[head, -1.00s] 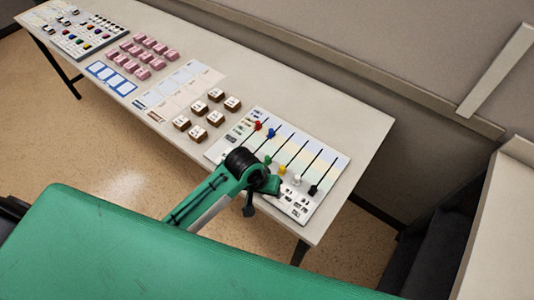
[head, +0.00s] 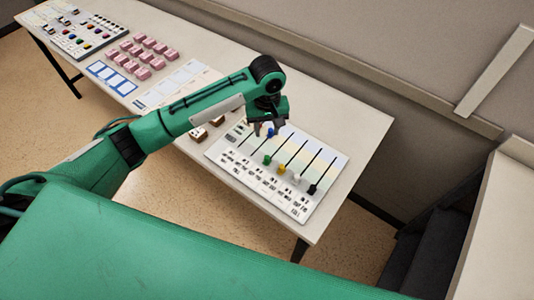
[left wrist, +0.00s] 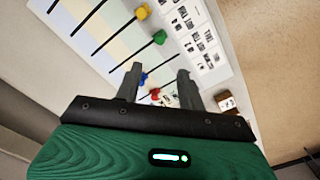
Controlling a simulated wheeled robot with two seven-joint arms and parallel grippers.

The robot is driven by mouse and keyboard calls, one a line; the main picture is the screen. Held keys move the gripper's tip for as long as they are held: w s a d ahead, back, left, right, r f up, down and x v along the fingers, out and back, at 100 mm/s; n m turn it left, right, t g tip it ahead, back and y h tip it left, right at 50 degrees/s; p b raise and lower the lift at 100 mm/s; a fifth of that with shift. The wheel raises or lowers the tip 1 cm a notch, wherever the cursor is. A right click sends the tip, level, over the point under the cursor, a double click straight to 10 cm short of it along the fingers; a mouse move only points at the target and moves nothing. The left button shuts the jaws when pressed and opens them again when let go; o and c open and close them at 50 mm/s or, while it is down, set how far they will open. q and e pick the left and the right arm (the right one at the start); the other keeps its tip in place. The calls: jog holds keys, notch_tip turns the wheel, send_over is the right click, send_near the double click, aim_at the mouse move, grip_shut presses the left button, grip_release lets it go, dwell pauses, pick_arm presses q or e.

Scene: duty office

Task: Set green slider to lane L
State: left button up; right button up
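The slider panel (head: 325,172) lies on the table with several dark slots and coloured knobs. The green slider (head: 267,160) sits near the label end of its slot; it also shows in the left wrist view (left wrist: 159,37). The yellow slider (head: 280,169) is beside it. The blue slider (left wrist: 143,78) and the red slider (left wrist: 155,94) show between my left gripper's fingers in the left wrist view. My left gripper (head: 264,129) is open and empty above the upper left of the panel, apart from the green slider. The lane labels are too small to read.
The white slider (head: 297,178) and black slider (head: 312,188) are farther right on the panel. Brown-sided blocks (head: 198,134) stand left of it, partly behind my arm. Pink blocks (head: 143,72) are farther left. The wall partition (head: 400,70) rises behind the table.

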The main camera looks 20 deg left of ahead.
aim_at(267, 157)
pick_arm(q)
notch_tip(267, 157, down, 14)
jog(key=shift+r+p, duration=0.2)
jog(key=shift+p, duration=1.05)
grip_shut()
